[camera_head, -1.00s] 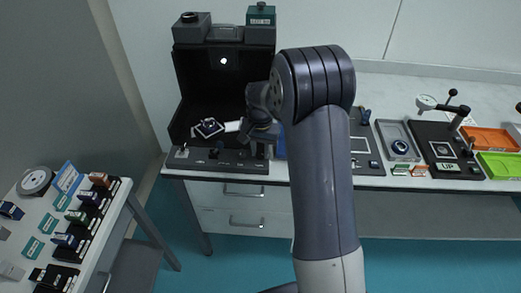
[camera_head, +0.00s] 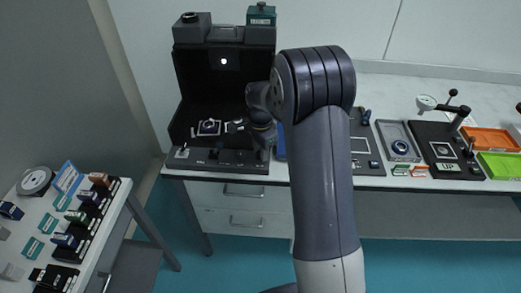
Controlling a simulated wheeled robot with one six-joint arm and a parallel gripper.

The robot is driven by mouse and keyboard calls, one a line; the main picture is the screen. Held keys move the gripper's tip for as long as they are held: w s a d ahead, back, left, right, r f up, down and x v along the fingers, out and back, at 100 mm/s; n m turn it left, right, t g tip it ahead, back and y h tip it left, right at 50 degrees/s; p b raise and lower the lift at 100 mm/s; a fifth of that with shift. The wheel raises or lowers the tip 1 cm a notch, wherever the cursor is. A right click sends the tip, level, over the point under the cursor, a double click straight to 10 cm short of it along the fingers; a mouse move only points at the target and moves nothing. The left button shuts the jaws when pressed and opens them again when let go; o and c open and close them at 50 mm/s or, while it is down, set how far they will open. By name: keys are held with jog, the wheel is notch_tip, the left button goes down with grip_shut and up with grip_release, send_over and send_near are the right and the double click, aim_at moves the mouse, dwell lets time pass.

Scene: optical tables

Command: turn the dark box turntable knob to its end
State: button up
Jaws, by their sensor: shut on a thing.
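The dark box (camera_head: 195,82) is a black open-fronted housing on the far table, with a low grey control panel (camera_head: 225,161) along its front. Inside on the left, the turntable carries a square plate with a small dark, blue-tinted piece (camera_head: 209,127); the plate sits nearly square to the box front. My gripper (camera_head: 262,147) points down at the right end of the panel, shut on the turntable knob. The knob is hidden by the jaws. A small white piece (camera_head: 235,126) lies right of the turntable, partly beside my wrist.
A small lever (camera_head: 183,150) stands at the panel's left end. A side table (camera_head: 97,244) with several small boxes stands at lower left.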

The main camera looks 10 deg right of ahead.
dwell(0.5)
jog(key=o, duration=1)
notch_tip(320, 180, up, 11)
jog(key=shift+f, duration=0.15)
notch_tip(320, 180, down, 11)
jog(key=shift+r, duration=0.1)
dwell(0.4)
jog(key=shift+r, duration=0.15)
dwell(0.3)
